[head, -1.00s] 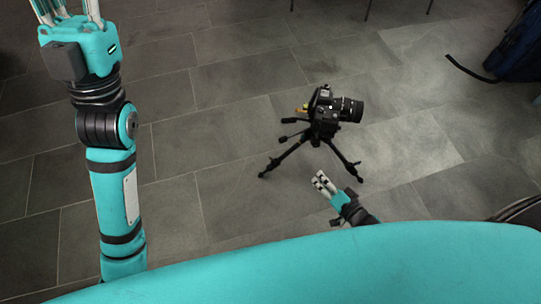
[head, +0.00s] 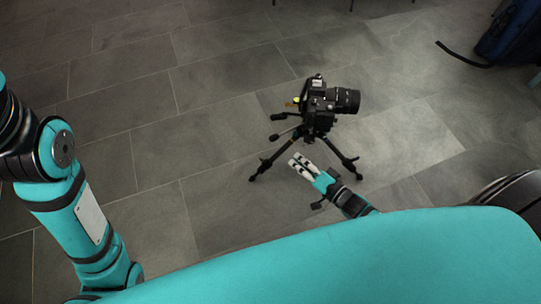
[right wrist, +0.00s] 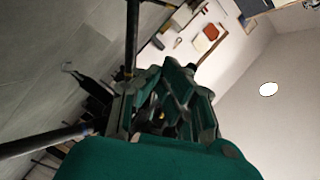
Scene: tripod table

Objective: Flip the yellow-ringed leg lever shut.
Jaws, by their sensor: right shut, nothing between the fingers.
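The black tripod (head: 282,154) stands on the floor with its legs spread, a camera (head: 318,105) on top.
Grey tiled floor (head: 150,110) is clear left of and behind the tripod. A dark blue bag (head: 510,35) and a black strap (head: 462,55) lie at the top right.

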